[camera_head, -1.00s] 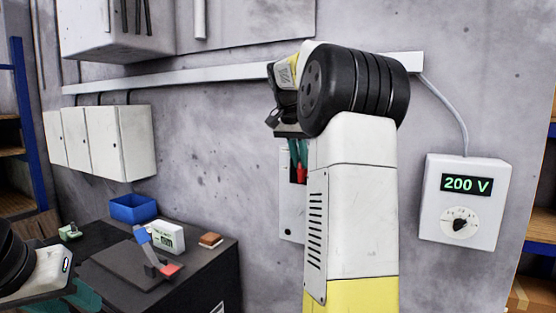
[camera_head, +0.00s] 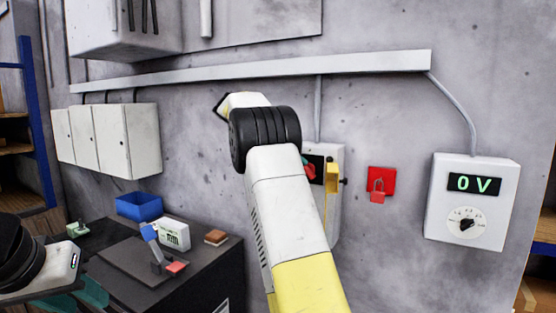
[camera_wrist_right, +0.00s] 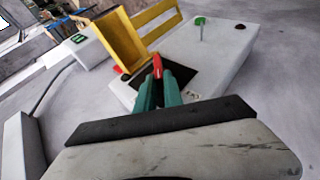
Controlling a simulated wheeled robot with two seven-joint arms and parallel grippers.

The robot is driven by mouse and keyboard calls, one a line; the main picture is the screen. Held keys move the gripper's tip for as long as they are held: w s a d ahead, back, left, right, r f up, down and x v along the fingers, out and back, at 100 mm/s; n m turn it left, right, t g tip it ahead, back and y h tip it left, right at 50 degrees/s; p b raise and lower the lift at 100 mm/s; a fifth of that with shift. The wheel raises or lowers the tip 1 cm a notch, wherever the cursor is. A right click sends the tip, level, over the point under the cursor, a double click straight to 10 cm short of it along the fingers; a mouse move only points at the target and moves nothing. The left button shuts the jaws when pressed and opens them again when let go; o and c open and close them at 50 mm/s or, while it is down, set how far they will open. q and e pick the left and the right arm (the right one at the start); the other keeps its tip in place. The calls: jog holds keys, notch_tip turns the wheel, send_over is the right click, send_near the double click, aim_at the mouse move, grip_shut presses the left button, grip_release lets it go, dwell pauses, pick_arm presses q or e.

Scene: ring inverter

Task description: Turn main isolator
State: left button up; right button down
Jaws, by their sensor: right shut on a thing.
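The isolator box (camera_head: 334,225) is on the wall, partly hidden behind my right arm. It has a dark front panel, a yellow flap (camera_head: 332,178) and a red handle (camera_head: 310,170). In the right wrist view the box (camera_wrist_right: 215,55) shows the yellow flap (camera_wrist_right: 112,40) standing out beside the dark panel. My right gripper (camera_wrist_right: 158,88) is shut on the red handle (camera_wrist_right: 157,66), whose end shows between its green fingers. My left gripper (camera_head: 88,292) is low at the left, away from the box; its finger opening is unclear.
A wall meter (camera_head: 472,200) at the right reads 0 V and has a dial. A red holder with a red padlock (camera_head: 378,196) hangs right of the isolator. The dark bench (camera_head: 215,265) at the left holds a blue bin (camera_head: 139,207), a small white meter and several small items.

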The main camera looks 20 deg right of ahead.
jog(key=shift+w+a+f+n+g+h, duration=0.15)
jog(key=shift+f+n+g+h, duration=0.3)
jog(key=shift+g+h, duration=0.45)
jog(key=shift+w+a+f+n+g+h, duration=0.15)
jog(key=shift+f+n+g+h, duration=0.3)
jog(key=shift+h, duration=0.65)
jog(key=shift+w+a+f+n+g+h, duration=0.15)
jog(key=shift+f+n+g+h, duration=0.25)
jog(key=shift+g+h, duration=0.55)
jog(key=shift+d+f+h, duration=0.1)
jog(key=shift+f+h, duration=0.05)
jog(key=shift+h, duration=0.1)
jog(key=c, duration=1.5)
grip_release()
jog(key=shift+o, duration=0.2)
jog(key=v, duration=0.7)
jog(key=shift+w+a, duration=0.15)
jog(key=shift+a, duration=0.2)
jog(key=shift+w+a, duration=0.1)
